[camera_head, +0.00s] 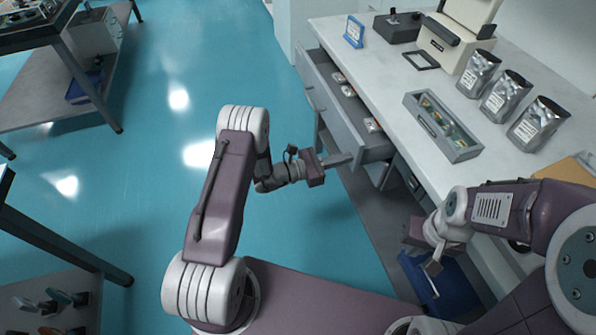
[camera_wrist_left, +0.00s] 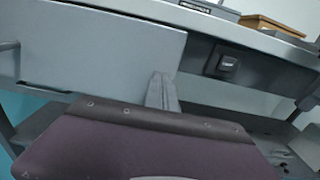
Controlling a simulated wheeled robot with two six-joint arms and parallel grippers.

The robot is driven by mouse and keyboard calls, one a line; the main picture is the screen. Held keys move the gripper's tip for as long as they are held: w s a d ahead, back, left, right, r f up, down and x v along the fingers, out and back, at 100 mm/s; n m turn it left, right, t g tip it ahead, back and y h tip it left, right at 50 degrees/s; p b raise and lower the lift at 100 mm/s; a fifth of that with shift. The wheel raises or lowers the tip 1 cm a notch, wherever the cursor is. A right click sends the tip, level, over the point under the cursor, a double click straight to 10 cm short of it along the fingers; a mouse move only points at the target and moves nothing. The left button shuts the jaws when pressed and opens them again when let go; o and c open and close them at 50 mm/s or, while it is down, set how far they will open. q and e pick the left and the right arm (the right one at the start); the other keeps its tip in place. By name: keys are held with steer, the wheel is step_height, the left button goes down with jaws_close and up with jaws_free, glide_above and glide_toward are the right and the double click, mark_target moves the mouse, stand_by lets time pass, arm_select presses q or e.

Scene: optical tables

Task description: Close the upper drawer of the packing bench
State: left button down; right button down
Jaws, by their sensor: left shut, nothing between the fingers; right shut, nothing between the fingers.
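The upper drawer (camera_head: 325,100) of the packing bench (camera_head: 400,75) is pulled out, and small packs show inside it. My left gripper (camera_head: 347,159) is shut and empty, at the near end of the drawer front. In the left wrist view its closed fingers (camera_wrist_left: 162,92) overlap the lower right part of the grey drawer front (camera_wrist_left: 95,45); I cannot tell whether they touch it. My right gripper (camera_head: 431,267) is shut and empty, low beside the bench's near part.
A blue bin (camera_head: 440,285) sits low under the bench, near my right gripper. On the bench top are a parts tray (camera_head: 442,127), several silver pouches (camera_head: 506,93) and a sealing machine (camera_head: 452,40). The teal floor left of the drawer is clear.

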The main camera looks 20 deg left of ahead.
mark_target(380, 149)
arm_select(q)
steer(key=b+x, duration=0.3)
steer(key=x, duration=0.8)
steer(key=shift+w+d, duration=0.3)
steer(key=shift+d, duration=0.15)
steer(key=shift+r, duration=0.2)
steer(key=shift+r, duration=0.1)
